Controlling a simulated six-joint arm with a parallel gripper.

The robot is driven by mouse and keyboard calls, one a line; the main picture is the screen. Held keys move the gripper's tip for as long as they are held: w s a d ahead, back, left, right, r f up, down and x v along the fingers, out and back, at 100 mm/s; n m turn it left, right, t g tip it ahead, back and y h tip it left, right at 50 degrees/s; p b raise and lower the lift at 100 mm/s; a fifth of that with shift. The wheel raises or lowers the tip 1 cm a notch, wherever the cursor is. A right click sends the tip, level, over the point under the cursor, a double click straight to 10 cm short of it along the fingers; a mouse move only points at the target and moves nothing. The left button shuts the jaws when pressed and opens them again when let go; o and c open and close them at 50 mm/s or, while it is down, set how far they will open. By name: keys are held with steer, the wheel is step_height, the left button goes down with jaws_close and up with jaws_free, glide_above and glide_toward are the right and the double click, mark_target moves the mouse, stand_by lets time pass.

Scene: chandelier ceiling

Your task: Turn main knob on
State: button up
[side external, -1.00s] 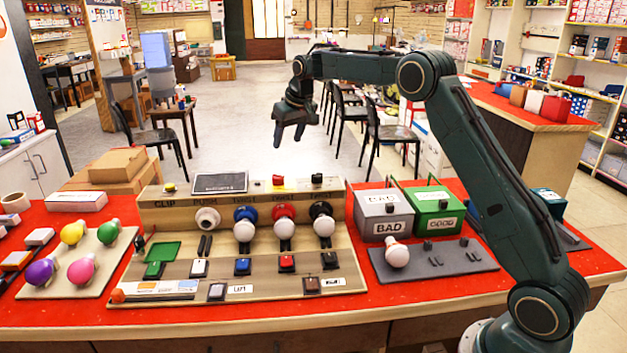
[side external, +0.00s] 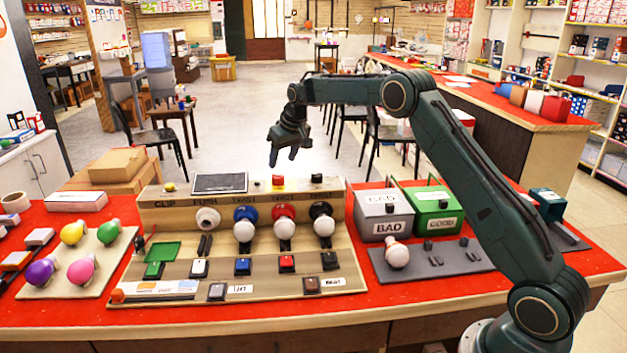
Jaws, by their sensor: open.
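The wooden test board (side external: 150,215) stands on the red table and carries sockets, bulbs and switches. A red knob-like part (side external: 278,180) sits on its top ledge, right of a dark display (side external: 220,184). A small black part (side external: 317,179) is to the right of it, and a small yellow one (side external: 170,187) is at the left end. I cannot read which of them is the main knob. My gripper (side external: 282,160) is open and empty, fingers pointing down. In the picture it is just above the red part and apart from it; the depth between them is unclear.
A grey BAD box (side external: 384,210) and a green box (side external: 435,205) stand right of the board, behind a grey tray (side external: 465,262) with one bulb. A tray of coloured bulbs (side external: 100,262) lies at the left.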

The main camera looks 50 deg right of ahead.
mark_target(278, 175)
steer(key=shift+x, duration=3.3)
steer(key=shift+s, duration=0.1)
steer(key=shift+c, duration=0.2)
steer(key=c, duration=0.9)
